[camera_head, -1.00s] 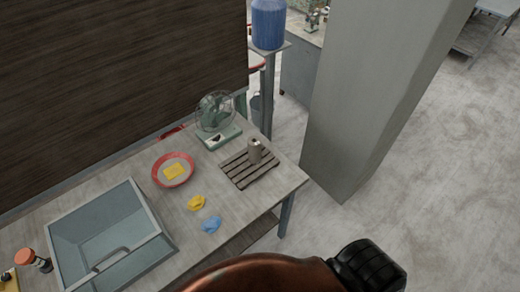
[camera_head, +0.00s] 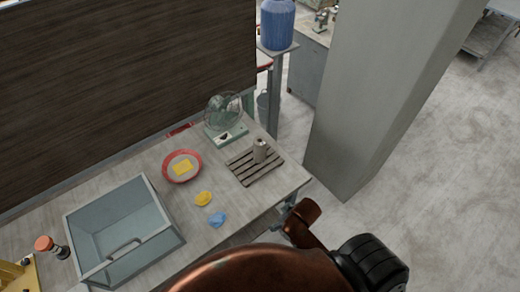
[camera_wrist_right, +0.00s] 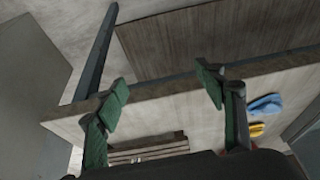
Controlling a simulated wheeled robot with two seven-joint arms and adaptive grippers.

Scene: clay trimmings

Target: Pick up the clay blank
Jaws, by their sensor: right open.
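A small grey-beige cylinder (camera_head: 260,150), which looks like the clay blank, stands upright on a slatted wooden board (camera_head: 243,172) at the right end of the table. In the right wrist view the slatted board (camera_wrist_right: 150,148) is at the bottom, partly hidden by my wrist; I cannot make out the cylinder there. My right gripper (camera_wrist_right: 163,95) is open, its green-padded fingers wide apart with nothing between them. My copper-coloured right arm shows at the table's front right corner in the head view, apart from the cylinder. My left gripper is not in view.
A green desk fan (camera_head: 224,118) stands behind the board. A red bowl (camera_head: 168,174) holding a yellow block, a yellow lump (camera_head: 203,199) and a blue lump (camera_head: 218,219) lie to its left. A grey bin (camera_head: 75,235) is further left. A pillar (camera_head: 350,130) stands right of the table.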

